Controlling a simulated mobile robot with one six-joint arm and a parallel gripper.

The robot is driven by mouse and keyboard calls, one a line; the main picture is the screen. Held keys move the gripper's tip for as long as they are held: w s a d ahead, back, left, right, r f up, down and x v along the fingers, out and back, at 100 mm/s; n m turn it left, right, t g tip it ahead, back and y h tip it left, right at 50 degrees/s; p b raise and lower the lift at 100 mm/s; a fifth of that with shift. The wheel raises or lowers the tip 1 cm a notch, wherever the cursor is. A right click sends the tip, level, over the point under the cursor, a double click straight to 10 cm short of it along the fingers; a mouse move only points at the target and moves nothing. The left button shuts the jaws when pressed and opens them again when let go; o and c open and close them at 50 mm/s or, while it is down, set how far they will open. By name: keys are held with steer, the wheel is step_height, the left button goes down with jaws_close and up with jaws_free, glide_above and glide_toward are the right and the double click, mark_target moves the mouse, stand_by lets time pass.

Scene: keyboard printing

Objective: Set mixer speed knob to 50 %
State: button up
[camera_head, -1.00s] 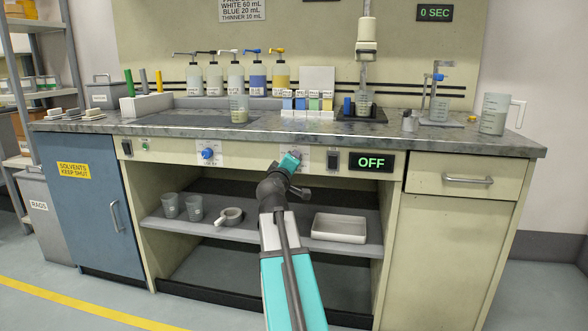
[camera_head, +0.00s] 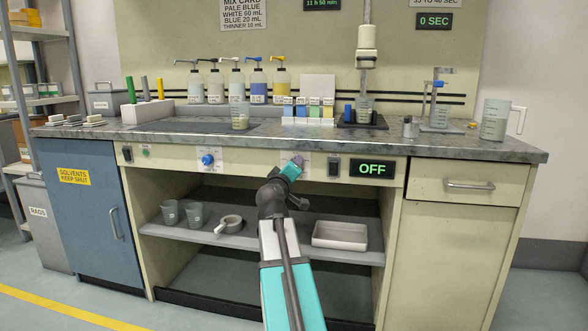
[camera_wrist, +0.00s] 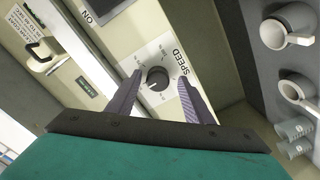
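The mixer speed knob (camera_wrist: 157,78) is dark and round. It sits on a white dial plate marked SPEED in the wrist view. A light mark shows on its lower side in that view; the scale numbers are too small to read. My gripper (camera_wrist: 160,80) is open, with one finger on each side of the knob and a visible gap at both sides. In the head view my gripper (camera_head: 291,169) is in front of the dial plate and hides the knob. The mixer display (camera_head: 372,168) reads OFF.
A dark switch (camera_head: 334,168) is just right of the dial. A blue knob (camera_head: 207,160) is on the same panel to the left. Beakers and pump bottles stand on the counter above.

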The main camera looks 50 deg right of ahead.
steer(key=shift+s+r, duration=0.1)
steer(key=shift+s, duration=0.05)
steer(key=b+v, duration=0.6)
steer(key=v, duration=0.7)
steer(key=shift+a, duration=0.3)
stand_by(0.9)
stand_by(0.4)
stand_by(0.4)
